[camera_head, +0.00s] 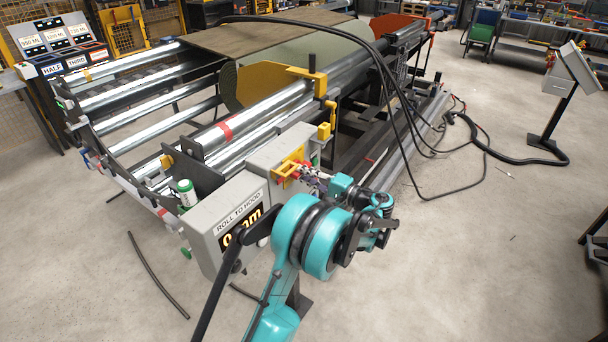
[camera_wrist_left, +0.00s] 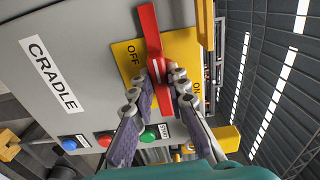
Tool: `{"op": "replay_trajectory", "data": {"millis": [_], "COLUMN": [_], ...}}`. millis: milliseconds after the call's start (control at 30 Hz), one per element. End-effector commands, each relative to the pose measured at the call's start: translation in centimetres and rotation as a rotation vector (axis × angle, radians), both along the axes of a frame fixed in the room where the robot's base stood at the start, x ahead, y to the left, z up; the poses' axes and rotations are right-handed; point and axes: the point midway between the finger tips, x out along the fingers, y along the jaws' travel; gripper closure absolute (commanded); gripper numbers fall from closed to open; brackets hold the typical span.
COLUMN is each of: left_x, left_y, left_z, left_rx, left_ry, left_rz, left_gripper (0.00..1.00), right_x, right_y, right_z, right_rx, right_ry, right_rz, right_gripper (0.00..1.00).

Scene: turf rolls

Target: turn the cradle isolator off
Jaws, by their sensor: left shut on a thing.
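The cradle isolator's red handle (camera_wrist_left: 153,40) stands on a yellow plate (camera_wrist_left: 126,68) marked OFF and ON, on the grey box (camera_wrist_left: 85,30) labelled CRADLE. In the wrist view the handle runs nearly upright, slightly tilted, between the OFF label on its left and the ON label on its right. My left gripper (camera_wrist_left: 164,78) is shut on the handle, one finger on each side. In the head view the grey box (camera_head: 268,152) is at the machine's near end, and my left gripper (camera_head: 316,180) reaches its yellow-and-red switch, partly hidden. My right gripper is not in view.
Blue (camera_wrist_left: 69,144), red (camera_wrist_left: 105,139) and green (camera_wrist_left: 149,134) buttons sit below the isolator in the wrist view. The ROLL TO HOOD display (camera_head: 235,222) is beside the box. Black hoses (camera_head: 405,110) hang over the machine. Open floor (camera_head: 480,230) lies right.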

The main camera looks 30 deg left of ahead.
Motion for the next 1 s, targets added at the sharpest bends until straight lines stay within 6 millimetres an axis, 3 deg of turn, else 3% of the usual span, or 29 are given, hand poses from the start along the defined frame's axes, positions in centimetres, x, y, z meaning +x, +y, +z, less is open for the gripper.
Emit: {"op": "replay_trajectory", "data": {"millis": [333, 367, 400, 433, 767, 867, 1000], "left_x": [0.0, 0.0, 0.0, 0.0, 0.0, -0.1, -0.2], "left_y": [0.0, 0.0, 0.0, 0.0, -0.3, -1.3, -4.1], "left_z": [-0.1, -0.1, -0.1, -0.1, 0.0, 0.0, -0.1], "left_rx": [-0.002, -0.002, -0.002, -0.002, -0.001, -0.001, -0.001], "left_ry": [-0.003, -0.003, -0.002, -0.002, -0.002, -0.001, -0.001], "left_rz": [0.001, 0.001, 0.001, 0.001, 0.0, -0.001, -0.004], "left_gripper": [1.0, 0.77, 0.66, 0.64, 0.64, 0.64, 0.64], "right_x": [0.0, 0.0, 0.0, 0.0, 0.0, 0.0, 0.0], "right_y": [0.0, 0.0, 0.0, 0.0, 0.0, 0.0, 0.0], "right_z": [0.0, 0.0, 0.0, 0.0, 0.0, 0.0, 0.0], "right_rx": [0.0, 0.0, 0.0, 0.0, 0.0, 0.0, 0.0], "right_ry": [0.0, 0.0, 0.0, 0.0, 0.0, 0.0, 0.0], "right_rz": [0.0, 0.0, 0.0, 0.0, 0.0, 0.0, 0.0], "right_gripper": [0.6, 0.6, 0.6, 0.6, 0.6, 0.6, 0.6]}}
